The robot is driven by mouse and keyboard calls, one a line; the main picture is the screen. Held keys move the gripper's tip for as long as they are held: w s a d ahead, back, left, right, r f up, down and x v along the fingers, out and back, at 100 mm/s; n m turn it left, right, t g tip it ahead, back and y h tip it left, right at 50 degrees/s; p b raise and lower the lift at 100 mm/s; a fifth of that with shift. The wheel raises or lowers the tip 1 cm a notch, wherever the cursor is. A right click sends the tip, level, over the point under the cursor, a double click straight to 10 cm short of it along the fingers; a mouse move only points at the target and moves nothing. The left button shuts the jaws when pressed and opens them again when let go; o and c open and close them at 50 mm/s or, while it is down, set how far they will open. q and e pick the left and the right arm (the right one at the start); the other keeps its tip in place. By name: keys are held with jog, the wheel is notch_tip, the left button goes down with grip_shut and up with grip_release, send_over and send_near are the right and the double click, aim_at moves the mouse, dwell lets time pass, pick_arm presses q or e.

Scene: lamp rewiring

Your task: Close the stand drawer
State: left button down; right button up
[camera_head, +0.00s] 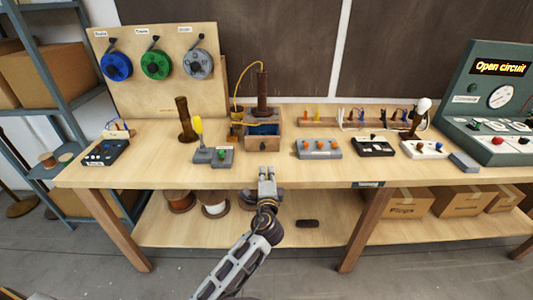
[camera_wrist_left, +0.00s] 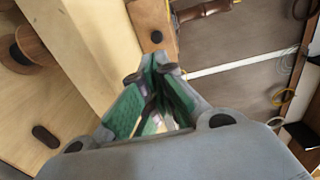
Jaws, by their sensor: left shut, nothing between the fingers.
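The wooden stand (camera_head: 276,114) is at the middle of the bench in the head view, with a dark brown post rising from it. Its drawer (camera_head: 264,145) is pulled out toward me; the blue inside shows above a wooden front with a dark round knob. In the left wrist view the drawer front (camera_wrist_left: 147,18) is just beyond the fingertips, with the knob facing me. My left gripper (camera_head: 266,172) is shut and empty, in front of and below the drawer front at the bench's front edge. It also shows in the left wrist view (camera_wrist_left: 160,72). My right gripper is not in view.
The wooden bench (camera_head: 150,172) holds a grey block with a yellow-handled tool (camera_head: 198,128) left of the stand and a grey tray with orange knobs (camera_head: 319,149) to its right. A yellow cable loops at the stand. The lower shelf (camera_head: 330,205) holds spools.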

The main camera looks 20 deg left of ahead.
aim_at(263, 137)
pick_arm(q)
jog(key=x, duration=0.3)
jog(key=shift+w, duration=0.25)
jog(key=x, duration=0.4)
jog(key=shift+w+a, duration=0.1)
jog(key=shift+x, duration=2)
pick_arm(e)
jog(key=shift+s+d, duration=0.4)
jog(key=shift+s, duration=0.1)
pick_arm(q)
jog(key=shift+w, duration=0.15)
